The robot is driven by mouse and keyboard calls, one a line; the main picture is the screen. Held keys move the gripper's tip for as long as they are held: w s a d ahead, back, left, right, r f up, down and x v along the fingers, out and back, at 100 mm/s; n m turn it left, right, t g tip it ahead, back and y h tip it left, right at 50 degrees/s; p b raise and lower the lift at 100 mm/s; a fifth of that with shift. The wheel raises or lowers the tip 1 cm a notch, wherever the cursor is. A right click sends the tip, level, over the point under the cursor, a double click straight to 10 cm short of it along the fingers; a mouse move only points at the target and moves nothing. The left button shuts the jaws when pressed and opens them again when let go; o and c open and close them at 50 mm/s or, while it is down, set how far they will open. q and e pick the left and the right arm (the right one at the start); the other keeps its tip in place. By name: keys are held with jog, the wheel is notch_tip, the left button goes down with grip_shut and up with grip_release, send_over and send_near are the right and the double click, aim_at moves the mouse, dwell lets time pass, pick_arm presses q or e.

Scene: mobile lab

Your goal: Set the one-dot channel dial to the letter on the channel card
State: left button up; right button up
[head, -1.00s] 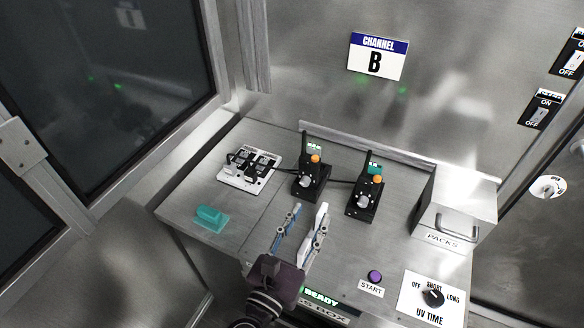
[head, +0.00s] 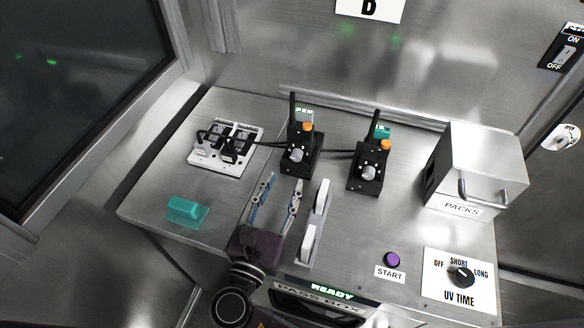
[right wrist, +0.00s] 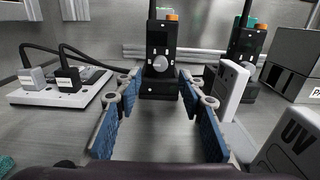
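Two black radios with antennas and orange buttons stand on the steel bench: the left radio (head: 303,143) and the right radio (head: 369,165). Each has a silver dial on its front, the left dial (head: 296,154) and the right dial (head: 367,172). The dot marks are too small to tell apart. The channel card (head: 370,8) is cut off by the top edge; only the lower part of its letter shows. My right gripper (head: 283,183) is open and empty, in front of the left radio and apart from it. In the right wrist view, the left dial (right wrist: 160,63) shows between the fingertips. My left gripper is out of view.
Two white upright pieces (head: 320,197) (head: 308,243) stand close right of my right gripper. A charger block (head: 224,160) with black cables and a teal block (head: 187,209) lie left. The PACKS box (head: 475,175), START button (head: 392,259) and UV TIME knob (head: 461,276) are right.

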aim_at(295, 158)
jog(key=p+x, duration=0.1)
jog(key=x, duration=0.6)
jog(key=shift+w+d+f, duration=0.15)
jog(key=shift+w, duration=0.15)
grip_shut()
